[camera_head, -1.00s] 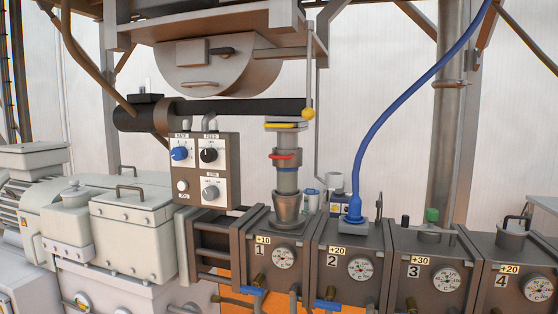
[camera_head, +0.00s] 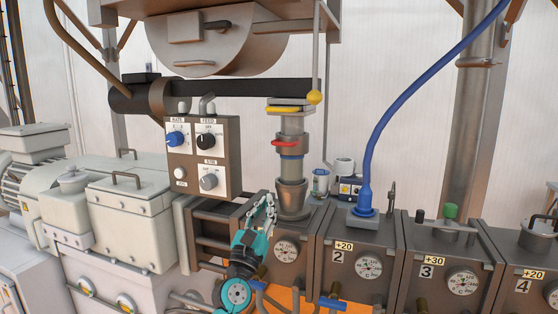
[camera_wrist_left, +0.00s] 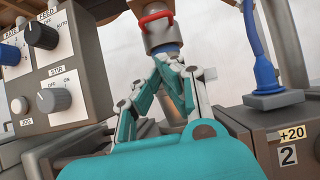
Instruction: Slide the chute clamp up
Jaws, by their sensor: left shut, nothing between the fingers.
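The vertical metal chute (camera_head: 292,125) stands above unit 1, with a yellow handle (camera_head: 284,109) near its top. Below that is a collar clamp with a red handle (camera_head: 285,143), then a blue band and a flared metal base (camera_head: 291,192). The red handle also shows at the top of the left wrist view (camera_wrist_left: 156,17). My left gripper (camera_head: 267,203) is shut and empty, pointing up, low and in front of the chute base on its left side. In the left wrist view its fingers (camera_wrist_left: 173,72) overlap the chute's lower part and hide it. My right gripper is not in view.
A control panel with knobs (camera_head: 203,158) stands left of the chute. A dark horizontal barrel (camera_head: 240,92) passes behind it. A yellow ball on a rod (camera_head: 314,97) hangs at its right. A blue hose (camera_head: 385,110) rises from unit 2.

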